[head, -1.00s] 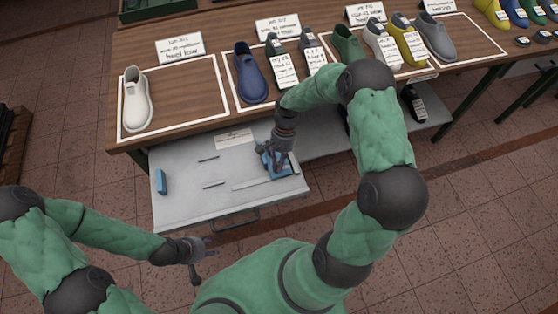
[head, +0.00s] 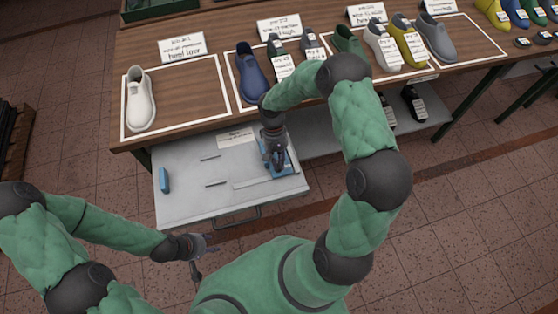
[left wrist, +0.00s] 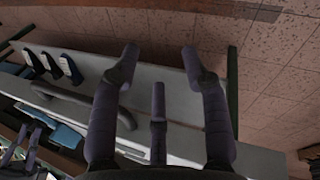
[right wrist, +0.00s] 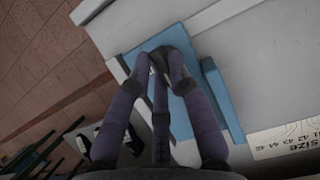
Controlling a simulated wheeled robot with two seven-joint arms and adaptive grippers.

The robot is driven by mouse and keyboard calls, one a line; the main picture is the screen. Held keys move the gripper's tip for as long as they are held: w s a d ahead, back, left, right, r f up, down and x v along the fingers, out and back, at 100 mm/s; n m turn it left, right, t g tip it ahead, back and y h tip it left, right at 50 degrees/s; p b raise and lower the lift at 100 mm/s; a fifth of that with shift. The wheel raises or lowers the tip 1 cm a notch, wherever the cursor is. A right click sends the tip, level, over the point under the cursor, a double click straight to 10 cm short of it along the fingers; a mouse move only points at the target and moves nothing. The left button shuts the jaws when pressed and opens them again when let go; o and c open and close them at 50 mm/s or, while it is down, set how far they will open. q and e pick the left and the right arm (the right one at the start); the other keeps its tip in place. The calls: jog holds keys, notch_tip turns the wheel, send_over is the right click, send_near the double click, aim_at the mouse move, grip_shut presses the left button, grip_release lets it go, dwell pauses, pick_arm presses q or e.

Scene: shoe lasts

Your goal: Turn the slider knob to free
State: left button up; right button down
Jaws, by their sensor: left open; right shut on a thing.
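The blue slider (head: 289,165) lies on the grey drawer, at the right end of a pale ruler-like bar (head: 252,183). In the right wrist view the slider shows as a blue plate (right wrist: 181,124) with a raised blue block (right wrist: 222,98) at its side. My right gripper (head: 277,163) is over the slider, its fingers closed together around the slider knob in the right wrist view (right wrist: 162,62). The fingers hide most of the knob, and its pointing direction cannot be read. My left gripper (head: 208,245) is open and empty in front of the drawer, also in the left wrist view (left wrist: 160,58).
A separate blue block (head: 164,180) and thin dark bars lie on the drawer (head: 190,207). A size card (head: 235,138) lies at its back. The table (head: 190,95) behind carries several shoe lasts and label cards. The drawer handle (head: 240,217) faces me.

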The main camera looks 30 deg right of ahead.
jog(key=shift+s+f, duration=0.1)
jog(key=shift+s, duration=0.1)
jog(key=c, duration=1.1)
grip_release()
jog(key=shift+c, duration=0.2)
jog(key=shift+w, duration=0.1)
jog(key=shift+w+r, duration=0.25)
jog(key=shift+r, duration=0.3)
jog(key=v, duration=1)
jog(key=shift+w+r, duration=0.2)
jog(key=shift+r, duration=0.15)
jog(key=shift+s+f, duration=0.1)
